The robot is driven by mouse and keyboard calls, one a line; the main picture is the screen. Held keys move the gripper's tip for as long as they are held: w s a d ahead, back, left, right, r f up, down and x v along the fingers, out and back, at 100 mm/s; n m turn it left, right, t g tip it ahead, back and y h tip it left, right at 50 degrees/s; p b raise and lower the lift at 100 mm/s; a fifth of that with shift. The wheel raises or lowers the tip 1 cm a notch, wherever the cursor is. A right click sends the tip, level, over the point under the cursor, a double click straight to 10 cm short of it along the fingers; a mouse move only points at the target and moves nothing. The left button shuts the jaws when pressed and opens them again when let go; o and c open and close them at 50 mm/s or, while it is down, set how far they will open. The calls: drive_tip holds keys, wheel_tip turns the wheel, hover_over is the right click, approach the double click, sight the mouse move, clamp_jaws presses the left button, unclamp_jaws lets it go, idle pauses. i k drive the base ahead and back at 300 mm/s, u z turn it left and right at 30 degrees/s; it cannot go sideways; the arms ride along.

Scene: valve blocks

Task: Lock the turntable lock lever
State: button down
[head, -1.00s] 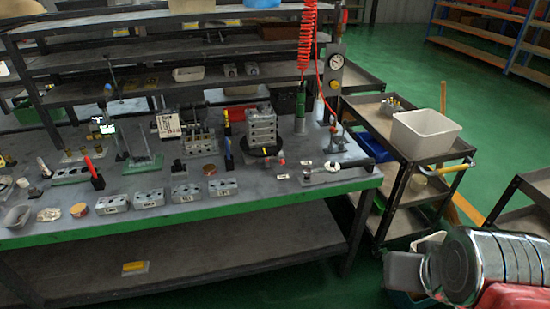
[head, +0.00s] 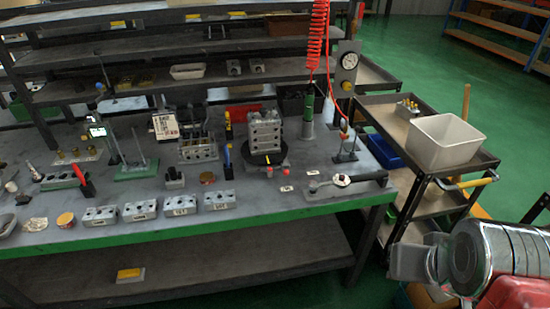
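The turntable (head: 282,154) is a dark round disc on the grey workbench, near the middle of the head view. A silver block stack (head: 264,131) stands upright on it. Small red pieces (head: 269,172) and a yellow mark show at its front edge. I cannot tell which is the lock lever or how it is set. Part of my silver arm shows at the lower right, off the bench's right end. My gripper's fingers are not visible.
Several valve blocks (head: 180,205) line the bench front. A long-handled tool (head: 342,181) lies right of the turntable. A green air tool (head: 309,116) hangs on a red coiled hose (head: 319,45). A cart with a white bin (head: 445,142) stands right. Green floor is free beyond it.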

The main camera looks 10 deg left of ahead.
sight(286, 173)
drive_tip(key=i, duration=1)
drive_tip(key=u, duration=2.75)
drive_tip(key=i, duration=0.95)
